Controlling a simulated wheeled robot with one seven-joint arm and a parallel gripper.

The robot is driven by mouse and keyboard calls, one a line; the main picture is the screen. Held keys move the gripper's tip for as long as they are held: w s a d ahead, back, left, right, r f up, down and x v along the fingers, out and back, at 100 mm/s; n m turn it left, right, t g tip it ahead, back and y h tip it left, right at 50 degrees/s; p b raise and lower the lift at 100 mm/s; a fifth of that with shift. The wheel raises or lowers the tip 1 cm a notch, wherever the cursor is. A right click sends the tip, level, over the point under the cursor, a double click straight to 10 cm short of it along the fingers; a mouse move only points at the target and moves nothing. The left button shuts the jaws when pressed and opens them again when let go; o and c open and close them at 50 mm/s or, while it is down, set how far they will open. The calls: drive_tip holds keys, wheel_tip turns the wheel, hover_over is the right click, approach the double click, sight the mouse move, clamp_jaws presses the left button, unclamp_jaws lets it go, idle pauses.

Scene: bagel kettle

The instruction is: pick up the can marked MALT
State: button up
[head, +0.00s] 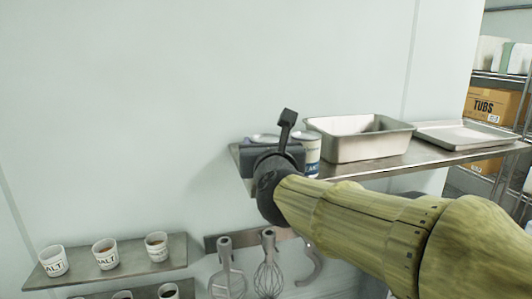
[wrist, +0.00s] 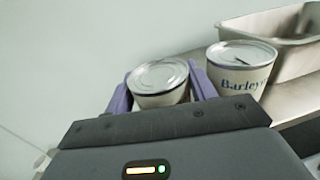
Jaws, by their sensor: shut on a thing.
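In the wrist view a pale can (wrist: 158,78) with a metal lid sits between the purple fingers of my gripper (wrist: 161,90), which is shut on it. Its label is hidden, so I cannot read its marking. A second can (wrist: 241,66) stands close to the right of the fingers, with a label beginning "Barley". In the head view my gripper (head: 268,155) is at the left end of the upper shelf and mostly hides the held can.
A deep metal pan (head: 365,143) stands right of the cans on the upper shelf (head: 400,163), with a shallow tray (head: 465,135) beyond.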

drive_tip(key=shift+r, duration=0.15)
drive_tip(key=r+p, duration=0.3)
drive_tip(key=r, duration=0.6)
drive_tip(key=shift+w+r, duration=0.1)
drive_tip(key=shift+w, duration=0.1)
drive_tip(key=shift+d+r, duration=0.2)
drive_tip(key=shift+s+r, duration=0.15)
drive_tip(key=shift+a, duration=0.25)
drive_tip(key=shift+s, duration=0.15)
